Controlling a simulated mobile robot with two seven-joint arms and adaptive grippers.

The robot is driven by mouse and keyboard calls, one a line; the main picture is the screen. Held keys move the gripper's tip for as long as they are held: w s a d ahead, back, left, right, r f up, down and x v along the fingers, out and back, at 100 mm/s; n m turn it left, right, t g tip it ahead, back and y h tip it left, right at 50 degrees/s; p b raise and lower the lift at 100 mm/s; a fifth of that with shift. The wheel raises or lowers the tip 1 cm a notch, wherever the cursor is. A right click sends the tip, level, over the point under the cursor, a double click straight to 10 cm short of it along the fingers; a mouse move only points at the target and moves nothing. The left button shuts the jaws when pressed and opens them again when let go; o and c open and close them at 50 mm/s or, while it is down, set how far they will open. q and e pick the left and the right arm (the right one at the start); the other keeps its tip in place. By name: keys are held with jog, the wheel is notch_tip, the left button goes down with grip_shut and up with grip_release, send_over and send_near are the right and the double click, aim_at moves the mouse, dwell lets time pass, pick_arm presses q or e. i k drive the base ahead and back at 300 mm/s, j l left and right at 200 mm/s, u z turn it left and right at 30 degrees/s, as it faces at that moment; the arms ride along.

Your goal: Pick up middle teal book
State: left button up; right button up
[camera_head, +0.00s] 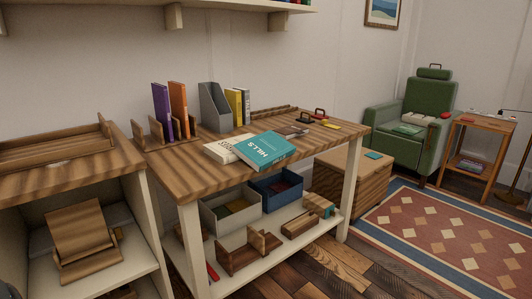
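A teal book (264,149) with "HILLS" on its cover lies face up on the wooden table (190,182). It lies partly over a cream book (226,148) and is slightly tilted, close to the front edge. Another small teal item, seemingly a book (373,155), lies on a wooden chest to the right of the table. Neither of my grippers shows in the head view.
A purple book (161,112) and an orange book (179,109) stand in a wooden rack at the table's left. A grey file holder (214,108) and yellow books (234,107) stand behind the teal book. A wall shelf (130,13) hangs above.

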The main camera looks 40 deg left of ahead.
aim_at(260, 152)
jog(key=i+z, duration=0.25)
jog(key=i, duration=0.8)
jog(key=i+u, duration=0.1)
jog(key=i, duration=0.45)
jog(key=i+l+u, duration=0.1)
jog(key=i, duration=0.45)
jog(key=i+l+u, duration=0.1)
jog(key=i, duration=0.45)
jog(key=i+l+u, duration=0.1)
jog(key=i+u, duration=0.2)
jog(key=u, duration=0.2)
jog(key=i+l+u, duration=0.2)
jog(key=u, duration=0.3)
jog(key=i+l+u, duration=0.25)
jog(key=u, duration=0.2)
jog(key=i+l+u, duration=0.15)
jog(key=l+u, duration=0.85)
jog(key=i+j, duration=0.05)
jog(key=j, duration=0.05)
